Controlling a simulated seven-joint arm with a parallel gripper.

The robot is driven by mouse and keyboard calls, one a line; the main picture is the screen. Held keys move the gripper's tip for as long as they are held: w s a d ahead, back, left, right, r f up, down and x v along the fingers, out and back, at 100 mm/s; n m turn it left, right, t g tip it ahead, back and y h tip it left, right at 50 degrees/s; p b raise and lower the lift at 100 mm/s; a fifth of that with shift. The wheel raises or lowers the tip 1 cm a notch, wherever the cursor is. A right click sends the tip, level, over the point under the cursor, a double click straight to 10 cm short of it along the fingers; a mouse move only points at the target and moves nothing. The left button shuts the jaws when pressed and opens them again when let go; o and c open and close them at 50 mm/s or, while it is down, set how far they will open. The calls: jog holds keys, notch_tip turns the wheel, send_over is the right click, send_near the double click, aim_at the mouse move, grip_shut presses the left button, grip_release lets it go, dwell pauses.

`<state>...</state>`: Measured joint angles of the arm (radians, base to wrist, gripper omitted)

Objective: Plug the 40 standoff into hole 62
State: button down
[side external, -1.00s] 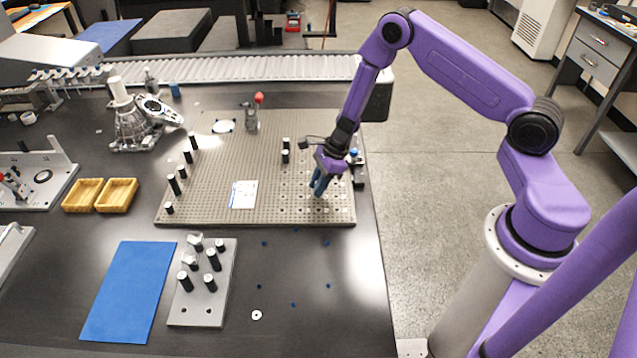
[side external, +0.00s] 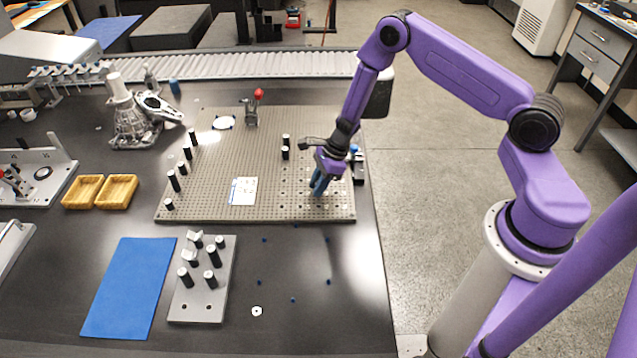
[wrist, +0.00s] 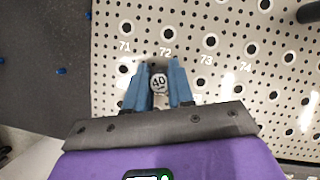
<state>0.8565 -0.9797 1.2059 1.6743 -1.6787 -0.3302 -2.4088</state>
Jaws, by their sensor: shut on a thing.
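The standoff marked 40 (wrist: 158,83) is between the two blue fingers of my gripper (wrist: 160,76) in the wrist view, its round labelled end facing the camera. My gripper is shut on it. In the side view my gripper (side external: 319,186) is low over the right part of the perforated plate (side external: 220,140), fingers pointing down. Large holes marked 71, 72 (wrist: 165,33), 73 and 74 lie just beyond the fingertips in the wrist view. No label 62 is readable. I cannot tell whether the standoff's lower end touches the plate.
Two black standoffs (side external: 285,153) stand left of my gripper. Several more line the plate's left side. A red-knobbed clamp (side external: 252,108) stands at the back. A grey block (side external: 207,302) with several standoffs is in front, beside a blue mat (side external: 128,290). Small blue pieces lie on the table.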

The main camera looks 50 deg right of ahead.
jog(key=c, duration=0.9)
grip_release()
jog(key=v, duration=1.7)
jog(key=shift+r, duration=0.25)
jog(key=shift+a, duration=0.1)
jog(key=s+a+r+m+t+h, duration=0.1)
jog(key=a+r+m+t, duration=0.2)
jog(key=a+r+m, duration=0.45)
jog(key=a+r+m+t+h, duration=0.2)
jog(key=r+m, duration=0.3)
jog(key=m, duration=0.5)
jog(key=s+r+m+g, duration=0.2)
jog(key=s+m+g, duration=0.4)
jog(key=s+m, duration=1.2)
jog(key=s, duration=1.1)
jog(key=shift+a+m+g+h, duration=0.2)
jog(key=shift+m+g+h, duration=0.15)
jog(key=shift+g+h, duration=0.05)
